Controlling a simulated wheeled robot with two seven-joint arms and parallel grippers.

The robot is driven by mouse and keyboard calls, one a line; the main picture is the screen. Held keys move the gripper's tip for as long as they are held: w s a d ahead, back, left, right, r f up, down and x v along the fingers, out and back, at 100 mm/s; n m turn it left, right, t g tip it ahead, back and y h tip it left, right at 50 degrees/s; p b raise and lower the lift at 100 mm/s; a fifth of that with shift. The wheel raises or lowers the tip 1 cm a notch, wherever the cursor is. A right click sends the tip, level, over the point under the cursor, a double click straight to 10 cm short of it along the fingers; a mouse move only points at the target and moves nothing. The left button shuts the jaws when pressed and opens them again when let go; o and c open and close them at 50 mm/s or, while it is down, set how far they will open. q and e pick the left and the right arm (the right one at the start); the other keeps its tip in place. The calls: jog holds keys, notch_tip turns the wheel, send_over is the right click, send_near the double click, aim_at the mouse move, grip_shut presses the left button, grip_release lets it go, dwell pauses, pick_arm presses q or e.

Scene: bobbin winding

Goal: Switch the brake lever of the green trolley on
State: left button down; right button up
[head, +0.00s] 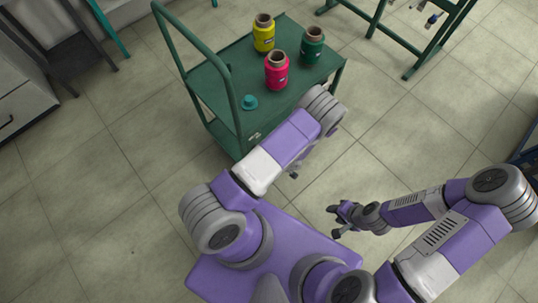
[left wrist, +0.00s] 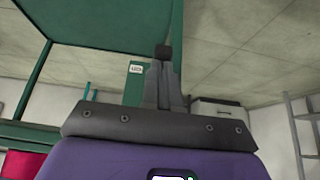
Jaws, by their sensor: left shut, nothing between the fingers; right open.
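The green trolley (head: 215,98) stands at the upper middle of the head view, with its tall push handle at its left. A small white label (head: 254,136) is on its near side. In the left wrist view the label (left wrist: 136,68) is on a green plate of the trolley, just left of my left gripper (left wrist: 163,52). That gripper is shut and empty, its dark fingertips close in front of the plate; any gap is unclear. In the head view my left arm hides most of it. I cannot make out the brake lever. My right gripper (head: 338,220) is open and empty, away from the trolley.
A yellow spool (head: 263,35), a pink spool (head: 277,74), a green spool (head: 312,47) and a teal knob-like piece (head: 249,102) stand on the trolley top. A green frame (head: 425,50) stands at the upper right.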

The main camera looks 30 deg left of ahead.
pick_arm(q)
jog(key=shift+d+f, duration=0.1)
jog(key=shift+f, duration=0.15)
dwell(0.3)
jog(key=shift+r, duration=0.1)
jog(key=p+v, duration=0.6)
jog(key=v, duration=0.7)
jog(key=shift+d, duration=0.55)
jog(key=shift+s, duration=0.1)
jog(key=s+d+r+m+g+h, duration=0.1)
jog(key=s+d+r+m+h, duration=0.3)
jog(key=m+h, duration=0.6)
jog(key=shift+s+d+m+g, duration=0.3)
jog(key=shift+s+d+m, duration=0.6)
jog(key=shift+s, duration=0.1)
